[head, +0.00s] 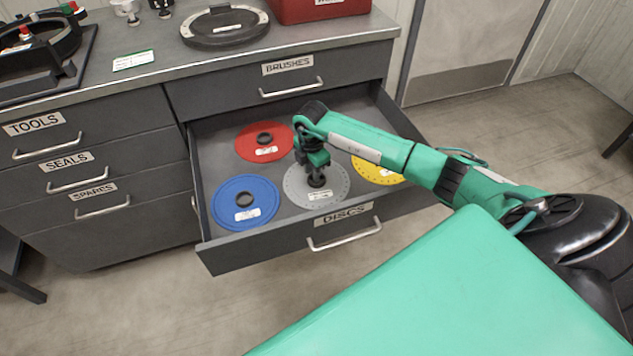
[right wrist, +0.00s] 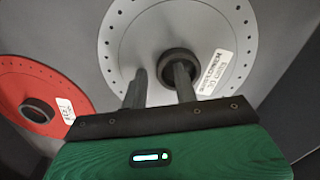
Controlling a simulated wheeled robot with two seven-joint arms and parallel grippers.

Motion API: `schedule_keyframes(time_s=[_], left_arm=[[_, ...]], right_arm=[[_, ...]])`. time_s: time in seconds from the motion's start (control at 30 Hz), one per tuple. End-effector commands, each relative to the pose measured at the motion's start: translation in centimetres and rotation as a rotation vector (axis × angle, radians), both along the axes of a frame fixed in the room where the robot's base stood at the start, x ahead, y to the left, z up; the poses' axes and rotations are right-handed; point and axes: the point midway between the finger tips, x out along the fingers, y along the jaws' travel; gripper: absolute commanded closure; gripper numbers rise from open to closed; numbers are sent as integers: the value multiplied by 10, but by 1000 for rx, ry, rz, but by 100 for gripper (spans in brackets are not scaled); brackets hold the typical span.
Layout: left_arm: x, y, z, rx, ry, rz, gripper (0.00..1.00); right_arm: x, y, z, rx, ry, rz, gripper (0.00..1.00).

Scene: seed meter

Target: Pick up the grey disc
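The grey disc (head: 338,181) lies flat in the open drawer marked DISCS, between the blue and yellow discs. It has a ring of small holes, a white label and a dark raised hub. My right gripper (head: 316,178) points down over its hub. In the right wrist view the grey disc (right wrist: 128,42) fills the upper middle. There the two fingers of my right gripper (right wrist: 158,72) stand apart, one overlapping the hub and one to its left. I cannot tell whether they touch it. My left gripper is not in view.
A blue disc (head: 262,205), a red disc (head: 248,150) and a yellow disc (head: 372,175) lie in the same drawer (head: 222,150). The drawer's front panel (head: 275,241) and side walls surround them. The worktop (head: 160,50) above holds a black round part and a red box (head: 305,8).

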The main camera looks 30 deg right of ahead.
Motion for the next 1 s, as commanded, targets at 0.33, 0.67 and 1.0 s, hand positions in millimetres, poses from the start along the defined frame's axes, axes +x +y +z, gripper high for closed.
schedule_keyframes(time_s=[0.33, 0.67, 1.0], left_arm=[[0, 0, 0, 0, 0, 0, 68], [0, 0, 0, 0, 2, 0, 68], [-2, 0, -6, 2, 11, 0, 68]], right_arm=[[0, 0, 1, 0, 0, 0, 100], [0, 0, 6, -1, -1, 0, 100], [1, -1, 66, -1, -5, 1, 100]])
